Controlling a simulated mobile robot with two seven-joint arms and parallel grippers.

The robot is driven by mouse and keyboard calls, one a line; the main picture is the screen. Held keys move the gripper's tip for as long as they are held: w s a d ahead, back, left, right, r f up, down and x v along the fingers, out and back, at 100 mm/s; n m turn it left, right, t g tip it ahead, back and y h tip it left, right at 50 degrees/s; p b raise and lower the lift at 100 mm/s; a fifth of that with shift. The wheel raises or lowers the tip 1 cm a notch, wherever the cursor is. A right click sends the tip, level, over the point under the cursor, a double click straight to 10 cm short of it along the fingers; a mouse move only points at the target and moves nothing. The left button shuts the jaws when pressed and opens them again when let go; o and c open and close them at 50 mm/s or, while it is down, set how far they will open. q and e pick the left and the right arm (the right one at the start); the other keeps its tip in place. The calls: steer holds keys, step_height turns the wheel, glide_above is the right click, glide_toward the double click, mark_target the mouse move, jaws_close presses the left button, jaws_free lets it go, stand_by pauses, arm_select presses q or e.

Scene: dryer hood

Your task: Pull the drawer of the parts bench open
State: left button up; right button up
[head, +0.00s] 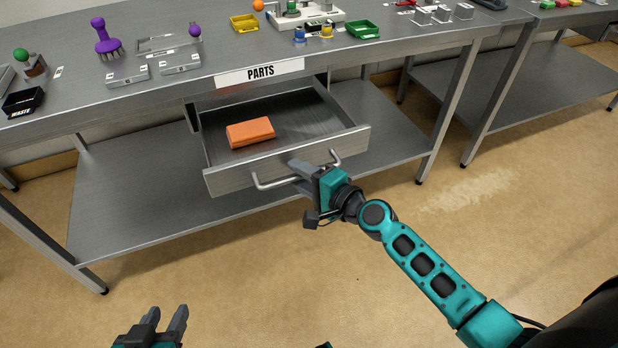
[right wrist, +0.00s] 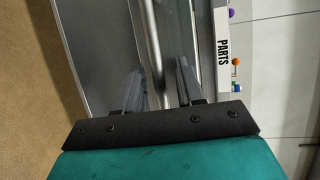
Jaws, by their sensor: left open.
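The drawer (head: 350,140) of the parts bench is pulled out well clear of the bench front, with its inside showing. An orange block (head: 250,132) lies in it. A metal bar handle (head: 270,184) crosses the drawer front; the bar also shows in the right wrist view (right wrist: 151,40). My right gripper (head: 296,176) is at the handle, its fingers on either side of the bar. In the right wrist view the fingers (right wrist: 160,88) stand apart with gaps beside the bar. My left gripper (head: 164,322) is open and empty, low at the bottom left, away from the bench.
The bench top (head: 220,60) carries a PARTS label (head: 260,72), a purple brush (head: 106,38), a yellow tray (head: 244,23), a green tray (head: 362,28) and a black waste bin (head: 22,102). A lower shelf (head: 120,200) lies below the drawer. The floor in front is clear.

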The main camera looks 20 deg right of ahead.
arm_select(q)
steer(key=shift+f+b, duration=0.7)
steer(key=shift+f, duration=0.05)
arm_select(e)
steer(key=v, duration=1.3)
steer(key=shift+r, duration=0.1)
steer(key=s+a+f+n+g+h, duration=0.2)
steer(key=s+a+f+n, duration=0.15)
steer(key=n, duration=0.45)
steer(key=s+a+f+n+g+h, duration=0.25)
steer(key=f+n, duration=0.25)
steer(key=n, duration=0.4)
arm_select(q)
steer(key=s+a+r+y+p, duration=0.1)
steer(key=a+r+p, duration=0.2)
steer(key=r+p, duration=0.7)
steer(key=p, duration=0.4)
steer(key=shift+s, duration=0.25)
arm_select(e)
step_height(320, 180, up, 10)
steer(key=s+d, duration=0.2)
steer(key=shift+t, duration=0.35)
steer(key=shift+d+f, duration=0.1)
